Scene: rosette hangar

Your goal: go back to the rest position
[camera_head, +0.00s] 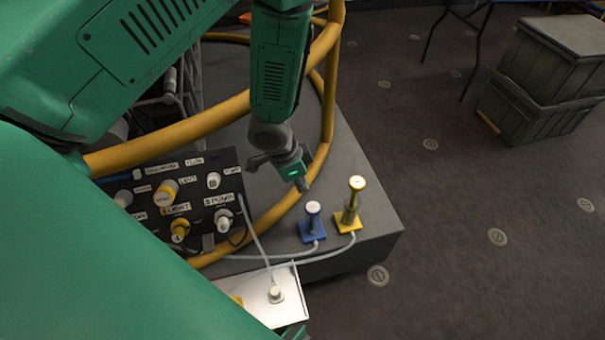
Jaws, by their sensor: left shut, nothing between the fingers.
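My left gripper (301,184) is at the end of the green arm that comes in from the upper left. It points down and to the right, with its fingers shut and nothing between them. It is above the grey platform, to the right of the black control panel (222,183) and up and left of a blue-based plunger (312,222) and a yellow-based plunger (350,203). It appears apart from both.
A yellow tube rail (328,95) curves around my left arm. Cables run from the plungers toward a white plate (291,300). The grey platform (375,222) ends at right. Stacked grey crates (550,65) stand at the upper right. The floor (480,185) between is open.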

